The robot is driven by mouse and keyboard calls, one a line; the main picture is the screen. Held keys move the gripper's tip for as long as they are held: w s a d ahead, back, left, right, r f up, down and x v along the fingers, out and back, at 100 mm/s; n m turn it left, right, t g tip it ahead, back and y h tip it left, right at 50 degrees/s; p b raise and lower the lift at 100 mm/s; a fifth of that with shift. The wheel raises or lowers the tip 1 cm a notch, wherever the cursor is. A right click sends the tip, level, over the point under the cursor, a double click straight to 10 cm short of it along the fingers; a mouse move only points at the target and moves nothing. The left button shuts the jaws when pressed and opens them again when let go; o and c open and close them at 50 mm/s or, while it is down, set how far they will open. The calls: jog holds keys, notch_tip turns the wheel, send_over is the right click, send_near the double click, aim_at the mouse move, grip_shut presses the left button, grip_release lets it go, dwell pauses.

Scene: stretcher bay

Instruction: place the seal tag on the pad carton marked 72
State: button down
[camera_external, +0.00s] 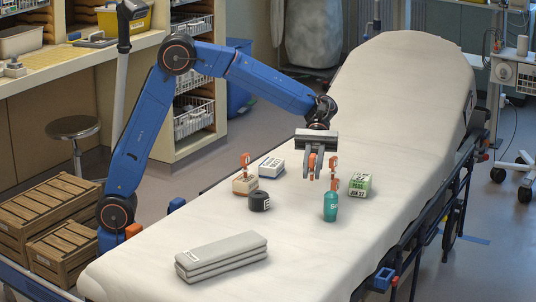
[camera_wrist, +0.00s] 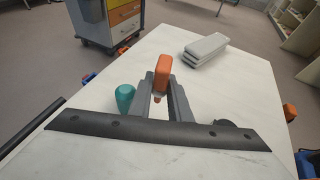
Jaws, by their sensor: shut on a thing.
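My gripper (camera_external: 312,172) points down above the stretcher and is shut on a small orange tag, which shows between the jaws in the wrist view (camera_wrist: 162,76). A white carton (camera_external: 271,167) with dark print lies left of my gripper. A green and white carton (camera_external: 360,185) with dark print lies to its right. A beige block (camera_external: 245,186) with an orange piece above it stands at the left. I cannot read the number 72 on any of them. The tag hangs above the sheet, apart from the cartons.
A teal bottle (camera_external: 331,207) and a black round container (camera_external: 259,201) stand nearer the camera, on the white stretcher sheet (camera_external: 320,262). Orange pieces show just above the bottle. The sheet toward the raised backrest is clear.

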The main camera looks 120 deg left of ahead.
aim_at(361, 177)
jog(key=w+a+r+n+t+y, duration=0.2)
jog(key=w+a+n+t, duration=0.1)
jog(key=a, duration=0.7)
jog(key=w+a+r+n+t+y, duration=0.2)
jog(key=w+a+n+t, duration=0.15)
jog(key=a, duration=0.75)
jog(key=shift+g, duration=0.25)
jog(key=shift+w+a+f, duration=0.1)
jog(key=shift+f, duration=2.35)
jog(key=shift+w+a+f, duration=0.1)
jog(key=shift+f, duration=2.3)
jog(key=shift+f, duration=0.1)
jog(key=c, duration=1.6)
grip_release()
jog(key=shift+c, duration=0.2)
jog(key=shift+s, duration=0.1)
jog(key=v, duration=1.2)
jog(key=shift+r, duration=0.25)
jog(key=shift+d, duration=0.15)
